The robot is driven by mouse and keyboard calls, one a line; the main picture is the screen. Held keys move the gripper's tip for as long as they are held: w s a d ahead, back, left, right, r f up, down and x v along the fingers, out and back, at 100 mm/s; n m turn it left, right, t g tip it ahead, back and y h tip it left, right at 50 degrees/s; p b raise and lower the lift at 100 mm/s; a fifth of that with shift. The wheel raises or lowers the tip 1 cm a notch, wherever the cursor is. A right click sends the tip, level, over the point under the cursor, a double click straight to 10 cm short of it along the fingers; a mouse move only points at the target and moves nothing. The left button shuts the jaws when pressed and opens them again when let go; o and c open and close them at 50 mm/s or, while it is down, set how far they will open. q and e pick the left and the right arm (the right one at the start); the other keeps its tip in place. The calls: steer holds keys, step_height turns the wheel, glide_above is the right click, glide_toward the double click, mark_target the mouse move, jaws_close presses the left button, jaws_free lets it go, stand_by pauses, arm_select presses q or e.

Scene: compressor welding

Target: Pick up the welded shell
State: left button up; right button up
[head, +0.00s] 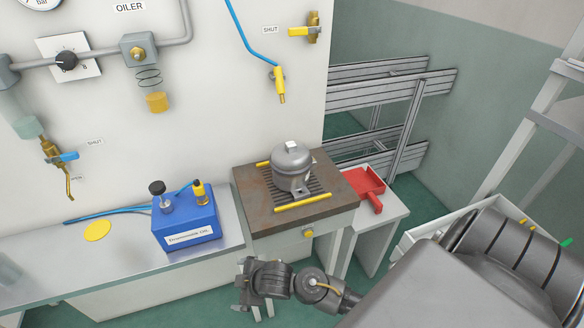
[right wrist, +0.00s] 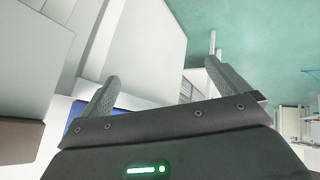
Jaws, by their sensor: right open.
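The welded shell (head: 291,172) is a grey rounded metal can with a pale block on its top. It stands upright on the slatted middle of a brown-topped bench (head: 252,196) in the head view, between two yellow bars. My right gripper (head: 243,284) is in front of and below the bench top, left of the shell and apart from it. In the right wrist view its two fingers (right wrist: 161,70) are spread with nothing between them. The shell does not show in the right wrist view. My left gripper is not in view.
A blue box (head: 186,222) with a black knob and yellow fitting stands on the grey counter left of the bench. A blue hose with a yellow nozzle (head: 280,86) hangs above the shell.

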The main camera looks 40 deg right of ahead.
steer(key=w+a+r+n+t+y+p, duration=0.15)
steer(key=a+r+n, duration=0.3)
steer(key=r, duration=0.55)
steer(key=w+a+r+n+t+y, duration=0.1)
steer(key=w+a+r+n+y, duration=0.15)
steer(key=r+n, duration=0.6)
step_height(320, 180, up, 17)
steer(key=n+g+h, duration=0.6)
steer(key=n+h, duration=0.2)
steer(key=n, duration=0.1)
glide_above(291, 144)
steer(key=s, duration=0.4)
steer(key=shift+w+a+x, duration=0.1)
steer(key=shift+w+x, duration=0.05)
steer(key=shift+x, duration=0.8)
steer(key=shift+w+a+x, duration=0.1)
steer(key=shift+a+x, duration=0.05)
steer(key=shift+x, duration=0.8)
steer(key=shift+w+a+x, duration=0.1)
steer(key=shift+w+x, duration=0.05)
steer(key=shift+x, duration=0.85)
steer(key=shift+f, duration=0.15)
steer(key=p+x, duration=0.1)
steer(key=x, duration=0.2)
steer(key=shift+f+p, duration=0.3)
steer(key=shift+f, duration=0.1)
steer(key=shift+w+d+f, duration=0.1)
steer(key=shift+w+f, duration=0.1)
steer(key=shift+f, duration=0.2)
